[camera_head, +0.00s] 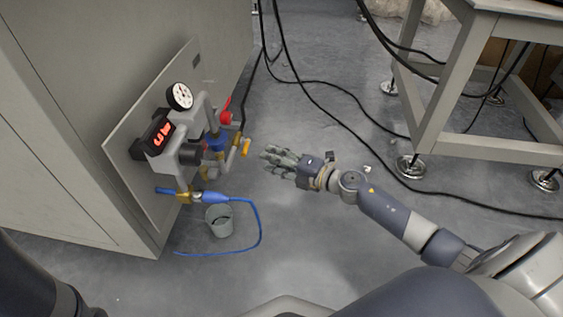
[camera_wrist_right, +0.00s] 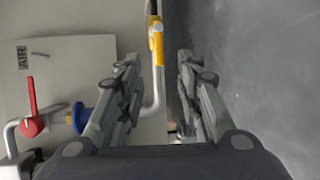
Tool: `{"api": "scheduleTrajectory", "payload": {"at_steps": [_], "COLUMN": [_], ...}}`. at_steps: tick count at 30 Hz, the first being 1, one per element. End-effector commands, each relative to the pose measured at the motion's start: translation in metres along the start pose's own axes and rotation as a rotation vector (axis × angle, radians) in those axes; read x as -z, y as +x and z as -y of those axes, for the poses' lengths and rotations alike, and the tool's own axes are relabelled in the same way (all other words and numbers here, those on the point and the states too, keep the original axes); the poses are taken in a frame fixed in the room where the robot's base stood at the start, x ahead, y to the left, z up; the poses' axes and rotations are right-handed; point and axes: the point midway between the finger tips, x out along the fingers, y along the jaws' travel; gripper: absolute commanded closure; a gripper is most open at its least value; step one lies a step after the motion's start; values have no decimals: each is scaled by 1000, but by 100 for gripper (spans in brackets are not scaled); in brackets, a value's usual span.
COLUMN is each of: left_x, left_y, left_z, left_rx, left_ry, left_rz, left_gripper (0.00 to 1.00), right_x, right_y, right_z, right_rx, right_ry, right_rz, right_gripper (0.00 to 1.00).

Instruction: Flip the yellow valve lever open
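The yellow valve lever (camera_head: 245,148) sits at the right end of the pipework on the cabinet's panel. In the right wrist view, the yellow lever (camera_wrist_right: 156,42) runs along a pale pipe near the top centre, lined up with the gap between my fingers. My right gripper (camera_head: 266,157) is just right of the lever in the head view, fingers pointing toward it. In the right wrist view, my right gripper (camera_wrist_right: 157,66) is open with nothing held, and I see no contact with the lever. My left gripper is out of view.
A red lever (camera_wrist_right: 32,110) and blue fitting (camera_wrist_right: 79,117) are left of my fingers. The panel (camera_head: 128,133) carries a gauge (camera_head: 180,96) and red display (camera_head: 162,132). A bucket (camera_head: 220,222) and blue hose (camera_head: 258,238) are below. Black cables cross the floor toward a table frame (camera_head: 455,155).

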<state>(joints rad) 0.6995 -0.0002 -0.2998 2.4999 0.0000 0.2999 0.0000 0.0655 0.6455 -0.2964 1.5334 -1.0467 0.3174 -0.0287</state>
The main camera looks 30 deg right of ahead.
Motion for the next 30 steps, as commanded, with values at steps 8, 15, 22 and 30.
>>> {"api": "scheduleTrajectory", "payload": {"at_steps": [8,15,22,30], "left_x": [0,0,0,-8], "left_y": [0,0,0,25], "left_z": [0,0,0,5], "left_rx": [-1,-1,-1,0], "left_ry": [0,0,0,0], "left_rz": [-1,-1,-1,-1], "left_gripper": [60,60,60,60], "right_x": [0,0,0,-3], "right_y": [-26,-28,-28,-32], "right_z": [0,0,0,-26], "right_rx": [0,-1,-1,-1], "right_ry": [-1,-1,-1,-1], "right_rz": [-1,0,0,0], "right_gripper": [67,67,67,67]}}
